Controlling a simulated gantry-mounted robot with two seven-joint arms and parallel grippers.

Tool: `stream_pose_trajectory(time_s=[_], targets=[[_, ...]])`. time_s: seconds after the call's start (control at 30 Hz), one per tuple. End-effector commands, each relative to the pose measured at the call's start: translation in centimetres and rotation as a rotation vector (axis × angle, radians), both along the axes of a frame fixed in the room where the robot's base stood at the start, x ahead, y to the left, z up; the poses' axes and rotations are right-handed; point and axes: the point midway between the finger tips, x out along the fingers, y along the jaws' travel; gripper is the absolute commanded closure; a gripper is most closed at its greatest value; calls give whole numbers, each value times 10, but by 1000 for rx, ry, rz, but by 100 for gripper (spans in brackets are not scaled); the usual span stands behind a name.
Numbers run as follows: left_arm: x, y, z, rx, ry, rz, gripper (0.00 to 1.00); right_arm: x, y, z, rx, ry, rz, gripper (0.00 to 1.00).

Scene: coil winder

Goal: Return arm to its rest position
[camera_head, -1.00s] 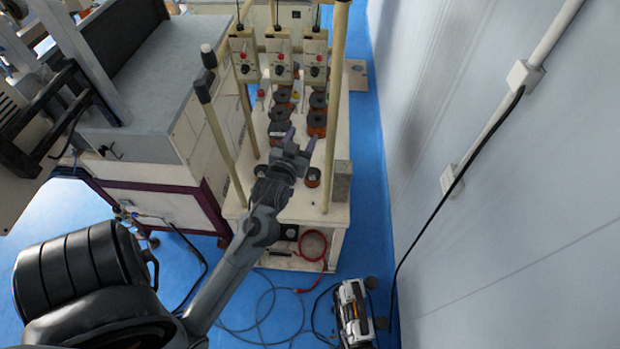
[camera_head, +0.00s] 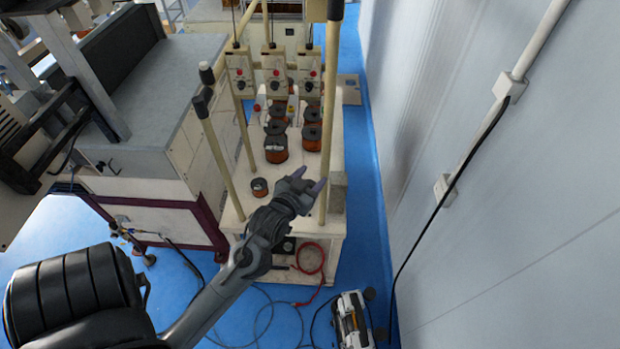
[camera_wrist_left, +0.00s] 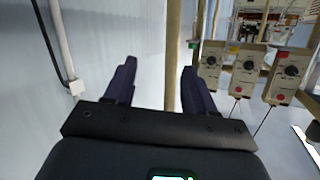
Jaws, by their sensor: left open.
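My left arm reaches in from the lower left in the head view. Its gripper (camera_head: 310,180) is above the near end of the white winder cart (camera_head: 285,264), close to the front right post (camera_head: 330,120). In the left wrist view its two dark fingers (camera_wrist_left: 155,85) are apart with nothing between them; a cream post shows behind them. Copper wire spools (camera_head: 276,150) stand on the cart beyond the gripper, and a small spool (camera_head: 260,188) stands to its left. My right gripper does not show.
Control boxes (camera_head: 275,76) with knobs hang across the cart frame. A large grey machine (camera_head: 150,90) stands at left, a white wall (camera_head: 520,200) at right. A red cable (camera_head: 322,262) hangs at the cart's front. A small device (camera_head: 352,320) lies on the blue floor.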

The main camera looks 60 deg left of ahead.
Motion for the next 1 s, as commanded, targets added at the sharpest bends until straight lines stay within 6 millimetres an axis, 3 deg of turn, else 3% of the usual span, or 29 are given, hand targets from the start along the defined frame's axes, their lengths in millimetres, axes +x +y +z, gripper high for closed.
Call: stream_pose_trajectory(time_s=[0.33, 0.47, 0.53, 0.7, 0.83, 1.0], targets=[[-9, -5, -10, 11, 39, -19, 45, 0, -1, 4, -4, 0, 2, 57], [-17, -53, -21, 12, 122, -149, 45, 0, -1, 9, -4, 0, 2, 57], [-28, -87, -35, -22, 218, -235, 45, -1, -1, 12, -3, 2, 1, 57], [-79, -166, -70, -128, 526, -414, 45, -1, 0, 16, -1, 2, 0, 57], [-119, -199, -83, -183, 730, -476, 45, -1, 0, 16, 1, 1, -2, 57], [-152, -208, -90, -222, 904, -473, 45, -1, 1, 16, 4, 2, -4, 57]])
